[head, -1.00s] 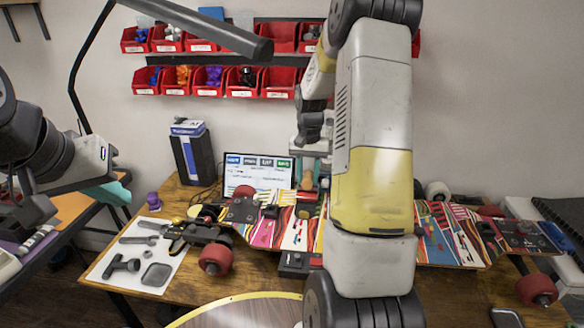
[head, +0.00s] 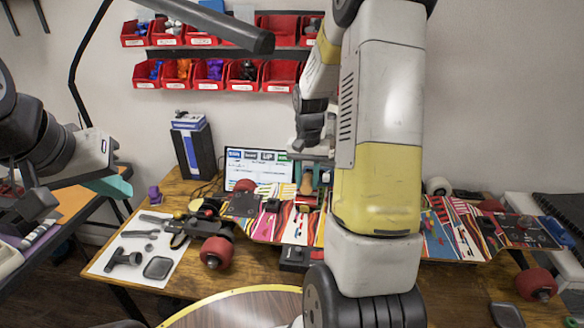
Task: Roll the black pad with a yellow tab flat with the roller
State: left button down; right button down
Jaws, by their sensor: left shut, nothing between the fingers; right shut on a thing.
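The striped skateboard deck (head: 262,228) lies wheels-up across the wooden table, partly hidden by my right arm. My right gripper (head: 308,172) points down over the deck's middle, shut on the roller (head: 306,178), whose tan handle shows between teal fingers. The roller's lower end is at or just above the deck; contact is unclear. Small dark pieces lie on the deck around it. I cannot tell which is the black pad, and no yellow tab is clearly visible. My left gripper (head: 22,208) is shut and empty at the far left, away from the board.
A white sheet (head: 105,268) with dark tools lies at the table's left. A black box (head: 294,258) sits at the deck's near edge. A round yellow-rimmed surface (head: 235,308) is in front. A screen (head: 245,168) and red bins (head: 210,72) are behind. A lamp arm (head: 200,22) crosses the upper left.

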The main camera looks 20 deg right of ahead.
jog(key=shift+w+d, duration=0.4)
jog(key=shift+w, duration=0.4)
jog(key=shift+w+d, duration=0.4)
jog(key=shift+w, duration=0.4)
jog(key=shift+w+d, duration=0.4)
jog(key=shift+w, duration=0.4)
jog(key=shift+s, duration=0.1)
jog(key=shift+s+a+f, duration=0.1)
jog(key=shift+s+a, duration=0.25)
jog(key=shift+s, duration=0.25)
jog(key=shift+s+a, duration=0.3)
jog(key=shift+s, duration=0.25)
jog(key=shift+s+a, duration=0.3)
jog(key=shift+s, duration=0.3)
jog(key=shift+s+a, duration=0.3)
jog(key=shift+s, duration=0.3)
jog(key=shift+w+d, duration=0.3)
jog(key=shift+w, duration=0.35)
jog(key=shift+w+d, duration=0.3)
jog(key=shift+w, duration=0.3)
jog(key=shift+w+d, duration=0.1)
jog(key=shift+w+d, duration=0.3)
jog(key=shift+w, duration=0.25)
jog(key=shift+w+d, duration=0.25)
jog(key=shift+w, duration=0.25)
